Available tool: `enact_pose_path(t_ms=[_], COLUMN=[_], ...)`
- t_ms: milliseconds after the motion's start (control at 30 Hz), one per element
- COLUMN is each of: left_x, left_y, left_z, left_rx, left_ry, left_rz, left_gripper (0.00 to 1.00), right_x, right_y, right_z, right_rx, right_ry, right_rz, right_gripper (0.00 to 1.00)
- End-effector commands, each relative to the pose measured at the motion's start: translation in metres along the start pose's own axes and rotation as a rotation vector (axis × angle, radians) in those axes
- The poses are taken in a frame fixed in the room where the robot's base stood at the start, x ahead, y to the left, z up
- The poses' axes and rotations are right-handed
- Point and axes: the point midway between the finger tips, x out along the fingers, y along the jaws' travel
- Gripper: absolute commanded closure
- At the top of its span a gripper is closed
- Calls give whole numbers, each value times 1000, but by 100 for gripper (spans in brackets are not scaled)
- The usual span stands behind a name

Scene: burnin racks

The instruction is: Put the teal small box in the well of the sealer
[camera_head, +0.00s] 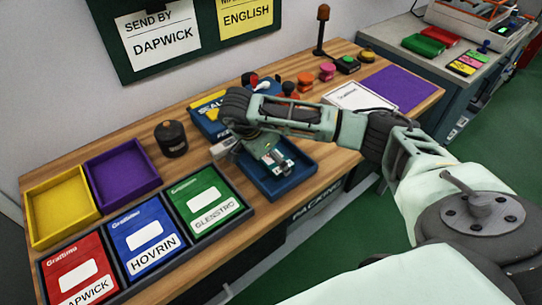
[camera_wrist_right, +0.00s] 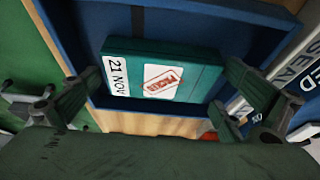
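The teal small box (camera_wrist_right: 195,72) lies in a blue tray (camera_wrist_right: 255,22), with a "21 NOV" label and a red-stamped label facing up. In the head view the blue tray (camera_head: 300,184) stands near the table's front edge. My right gripper (camera_wrist_right: 158,92) is open over the tray, its fingers apart on either side of the box; no firm contact shows. In the head view it hangs above the tray (camera_head: 262,150) and partly hides the box. A blue item with "SEAL" lettering (camera_head: 205,112) stands behind to the left, partly hidden by the gripper; I cannot make out a well. My left gripper is out of view.
Red (camera_head: 75,268), blue (camera_head: 142,236) and green (camera_head: 203,200) labelled panels lie at the front left. Yellow (camera_head: 60,206) and purple (camera_head: 122,172) trays and a dark round jar (camera_head: 171,138) stand behind them.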

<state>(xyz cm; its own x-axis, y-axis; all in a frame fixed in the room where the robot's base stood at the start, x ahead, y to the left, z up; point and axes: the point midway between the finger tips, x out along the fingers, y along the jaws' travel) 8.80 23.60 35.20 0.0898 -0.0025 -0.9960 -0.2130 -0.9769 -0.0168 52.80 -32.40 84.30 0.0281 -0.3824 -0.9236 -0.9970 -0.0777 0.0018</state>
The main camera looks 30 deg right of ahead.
Motion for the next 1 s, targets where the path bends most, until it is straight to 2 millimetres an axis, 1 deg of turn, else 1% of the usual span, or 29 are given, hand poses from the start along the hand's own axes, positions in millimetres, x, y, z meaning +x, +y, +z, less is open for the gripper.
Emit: enact_pose_path(t_ms=[200, 267, 333, 467, 633, 667, 700, 800, 1000], left_x=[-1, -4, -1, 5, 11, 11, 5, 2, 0], left_y=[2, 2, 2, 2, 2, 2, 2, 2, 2], left_z=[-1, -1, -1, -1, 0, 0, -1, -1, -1], left_rx=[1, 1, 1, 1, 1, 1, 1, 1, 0], left_ry=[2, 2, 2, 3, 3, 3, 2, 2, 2], left_rz=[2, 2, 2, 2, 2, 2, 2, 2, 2], left_gripper=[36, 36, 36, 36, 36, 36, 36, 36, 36], right_x=[-1, -4, -10, -33, -74, -81, -90, -105, -121], right_y=[0, 0, -1, -2, -2, -2, -2, -1, -1], right_z=[-1, -2, -1, -1, 0, -1, -3, -3, -2], right_rx=[0, 0, 0, 0, -1, 0, 0, 0, 0], right_ry=[0, 0, -1, -1, -1, 0, 2, 2, 0], right_rz=[0, 0, -3, -7, -8, -8, -7, -5, -2], right_gripper=[0, 0, 0, 0, 0, 0, 0, 0, 0])
